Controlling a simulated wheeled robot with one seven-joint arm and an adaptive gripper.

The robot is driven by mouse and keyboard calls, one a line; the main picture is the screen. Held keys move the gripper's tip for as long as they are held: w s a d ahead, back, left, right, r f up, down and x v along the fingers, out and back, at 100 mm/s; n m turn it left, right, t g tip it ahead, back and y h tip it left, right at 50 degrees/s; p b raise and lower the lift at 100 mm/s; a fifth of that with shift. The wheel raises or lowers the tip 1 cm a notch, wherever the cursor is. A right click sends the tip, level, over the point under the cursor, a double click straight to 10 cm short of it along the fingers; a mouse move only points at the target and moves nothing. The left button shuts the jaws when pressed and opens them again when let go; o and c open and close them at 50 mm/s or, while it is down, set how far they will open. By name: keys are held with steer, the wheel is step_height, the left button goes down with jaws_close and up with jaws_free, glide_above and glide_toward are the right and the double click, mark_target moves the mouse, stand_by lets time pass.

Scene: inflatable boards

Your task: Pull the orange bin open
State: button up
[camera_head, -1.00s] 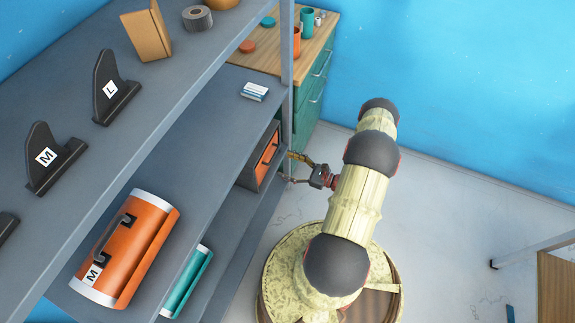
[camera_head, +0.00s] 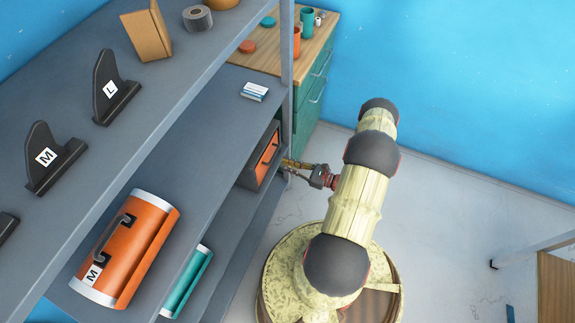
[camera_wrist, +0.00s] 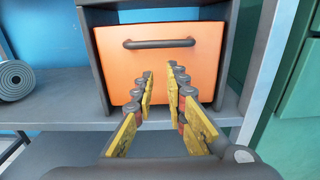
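The orange bin (camera_wrist: 160,75) is an orange-fronted drawer in a dark grey housing on the shelf. It looks closed. Its dark bar handle (camera_wrist: 160,43) runs across the upper part of the front. In the head view, the bin (camera_head: 265,160) is partly hidden by the shelf post. My gripper (camera_wrist: 160,76) points at the front. Its two fingers are partly apart with nothing between them. In the wrist view the fingertips appear below the handle, not around it. In the head view my gripper (camera_head: 284,168) is just right of the bin; contact cannot be told.
The shelf post (camera_head: 287,75) stands close beside the bin and my fingers. A green cabinet (camera_head: 316,90) stands behind it. A rolled grey mat (camera_wrist: 16,80) lies left of the bin. Open floor (camera_head: 450,190) lies to the right.

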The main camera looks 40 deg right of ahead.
jaws_close()
steer(key=shift+c, duration=0.6)
jaws_free()
steer(key=o, duration=2.5)
steer(key=shift+c, duration=0.2)
steer(key=v, duration=1.2)
steer(key=shift+d, duration=0.1)
